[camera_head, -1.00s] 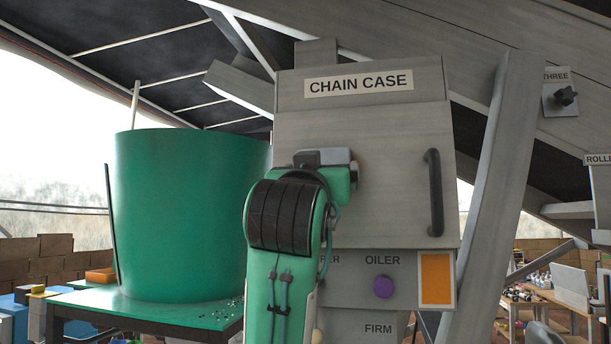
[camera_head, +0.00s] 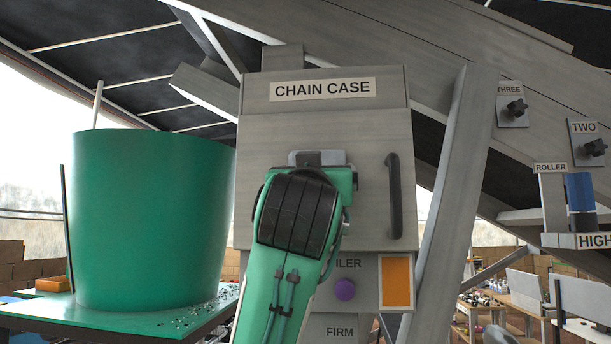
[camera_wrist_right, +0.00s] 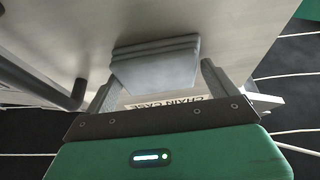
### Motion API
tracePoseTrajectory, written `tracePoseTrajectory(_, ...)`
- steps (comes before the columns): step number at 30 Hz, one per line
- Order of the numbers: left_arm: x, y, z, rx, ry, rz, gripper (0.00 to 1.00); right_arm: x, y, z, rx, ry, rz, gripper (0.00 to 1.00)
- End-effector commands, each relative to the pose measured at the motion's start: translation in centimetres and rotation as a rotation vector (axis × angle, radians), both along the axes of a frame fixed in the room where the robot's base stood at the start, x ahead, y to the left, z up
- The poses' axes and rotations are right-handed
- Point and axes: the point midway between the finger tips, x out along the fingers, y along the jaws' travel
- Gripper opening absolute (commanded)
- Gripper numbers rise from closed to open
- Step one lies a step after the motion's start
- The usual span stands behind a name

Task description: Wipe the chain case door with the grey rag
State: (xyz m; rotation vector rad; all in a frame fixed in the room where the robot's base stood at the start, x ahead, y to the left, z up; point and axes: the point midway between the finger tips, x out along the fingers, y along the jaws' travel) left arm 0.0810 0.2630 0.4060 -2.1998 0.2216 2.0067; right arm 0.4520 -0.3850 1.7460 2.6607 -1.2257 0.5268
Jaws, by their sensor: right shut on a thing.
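The chain case door (camera_head: 365,135) is a flat grey panel under the "CHAIN CASE" label, with a black handle (camera_head: 395,195) on its right side. The handle also shows at left in the right wrist view (camera_wrist_right: 78,94). My right arm crosses the door's front in the head view and hides most of the gripper. In the right wrist view my right gripper (camera_wrist_right: 158,82) is shut on the grey rag (camera_wrist_right: 155,66), a folded pad held against or very close to the door. Contact cannot be told for sure. My left gripper is not in view.
A large green bin (camera_head: 150,220) stands on a green table (camera_head: 130,322) to the left. Below the door are a purple knob (camera_head: 345,290) and an orange panel (camera_head: 396,282). A slanted grey beam (camera_head: 445,200) runs just right of the case.

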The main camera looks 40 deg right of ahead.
Motion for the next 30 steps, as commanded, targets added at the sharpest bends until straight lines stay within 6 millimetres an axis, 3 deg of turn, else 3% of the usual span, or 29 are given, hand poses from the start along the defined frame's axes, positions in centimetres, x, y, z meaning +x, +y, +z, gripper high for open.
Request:
tracePoseTrajectory(7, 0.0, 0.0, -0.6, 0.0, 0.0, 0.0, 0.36, -1.8, -1.6, -0.1, 0.002, -0.003, -0.001, 0.72)
tracePoseTrajectory(14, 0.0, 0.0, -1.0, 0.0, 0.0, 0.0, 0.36, -2.1, -1.8, -0.2, 0.002, 0.001, 0.0, 0.72)
tracePoseTrajectory(30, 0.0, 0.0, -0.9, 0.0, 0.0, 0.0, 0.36, 0.9, 0.4, -0.1, 0.001, 0.003, 0.001, 0.72)
